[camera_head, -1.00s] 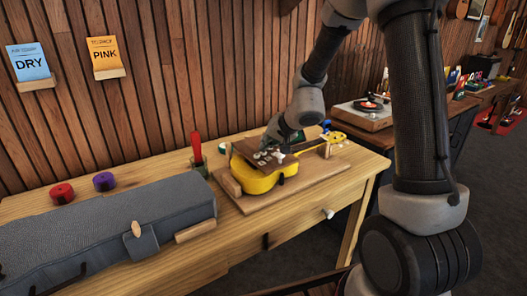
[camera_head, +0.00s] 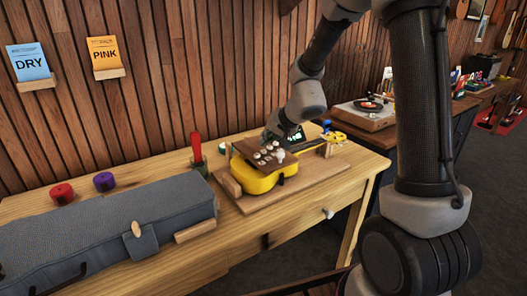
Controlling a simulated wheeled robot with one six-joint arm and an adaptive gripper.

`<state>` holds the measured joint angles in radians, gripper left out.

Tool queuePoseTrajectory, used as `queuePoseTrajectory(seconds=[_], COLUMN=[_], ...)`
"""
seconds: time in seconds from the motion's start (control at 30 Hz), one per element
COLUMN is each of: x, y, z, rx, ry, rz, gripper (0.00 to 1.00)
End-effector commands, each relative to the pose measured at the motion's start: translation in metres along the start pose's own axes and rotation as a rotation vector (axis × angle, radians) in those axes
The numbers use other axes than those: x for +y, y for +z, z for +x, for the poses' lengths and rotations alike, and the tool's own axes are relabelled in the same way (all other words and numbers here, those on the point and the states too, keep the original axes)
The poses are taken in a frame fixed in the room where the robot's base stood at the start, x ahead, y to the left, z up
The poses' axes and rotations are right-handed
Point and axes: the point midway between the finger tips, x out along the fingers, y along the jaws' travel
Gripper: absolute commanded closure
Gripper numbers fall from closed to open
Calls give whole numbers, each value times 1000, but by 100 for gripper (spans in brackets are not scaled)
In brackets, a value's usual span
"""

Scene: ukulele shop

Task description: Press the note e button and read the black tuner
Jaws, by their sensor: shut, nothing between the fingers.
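A yellow ukulele (camera_head: 258,183) lies on a wooden board on the workbench. A brown panel (camera_head: 247,150) with several small round white buttons (camera_head: 266,154) sits over its body. The letters on the buttons are too small to read, so I cannot tell which is note e. The black tuner (camera_head: 297,137) stands behind the panel, with a lit greenish display too small to read. My gripper (camera_head: 268,137) is shut and empty at the back edge of the panel, close to the buttons. Its fingertips are small and partly hidden, and I cannot tell whether they touch anything.
A grey instrument case (camera_head: 110,235) fills the bench's left side. Red (camera_head: 62,194) and purple (camera_head: 104,181) round items stand behind it. A red upright tool (camera_head: 196,146) stands left of the ukulele. A record player (camera_head: 362,114) is on another table. The bench's front right is clear.

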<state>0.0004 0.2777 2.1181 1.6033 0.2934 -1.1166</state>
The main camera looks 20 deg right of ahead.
Motion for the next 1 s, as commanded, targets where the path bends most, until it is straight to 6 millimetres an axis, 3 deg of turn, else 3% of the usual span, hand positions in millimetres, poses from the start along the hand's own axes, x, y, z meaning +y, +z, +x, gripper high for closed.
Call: queuePoseTrajectory(seconds=[0.17,0.6,1.0], x=[-3,-23,-26], y=[-2,-22,-25], z=[-2,-31,-35], rx=[0,-1,0], ry=[-2,-2,0], rz=[0,-2,0], gripper=[100,100,100])
